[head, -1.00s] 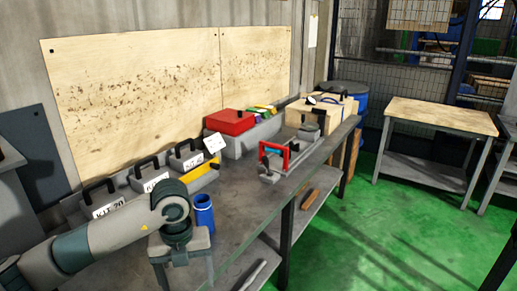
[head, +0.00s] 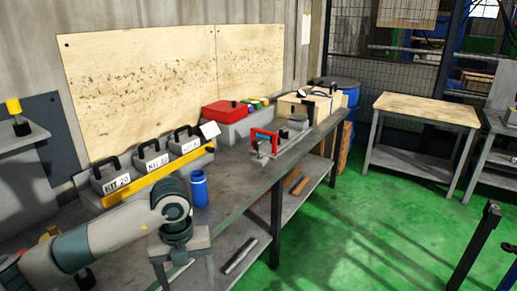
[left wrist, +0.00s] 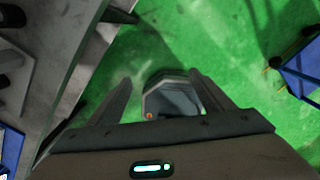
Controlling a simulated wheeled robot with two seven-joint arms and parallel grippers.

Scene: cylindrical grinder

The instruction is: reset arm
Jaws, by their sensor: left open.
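My left arm comes in from the left in the head view. Its gripper (head: 183,270) points down at the front edge of the grey workbench (head: 236,192), and its fingertips are cut off by the bottom of the picture. In the left wrist view the two fingers of the left gripper (left wrist: 162,88) are spread apart with nothing held. The green floor lies below them. A grey rounded thing (left wrist: 172,101) shows between the fingers, and I cannot tell what it is. My right gripper is not in view.
On the bench stand labelled kit cases (head: 118,182), a yellow bar (head: 160,176), a blue canister (head: 199,188), a red box (head: 224,109) and a red-framed fixture (head: 262,143). A wood-topped table (head: 425,108) stands at the right. Green floor (head: 350,215) between them is mostly clear.

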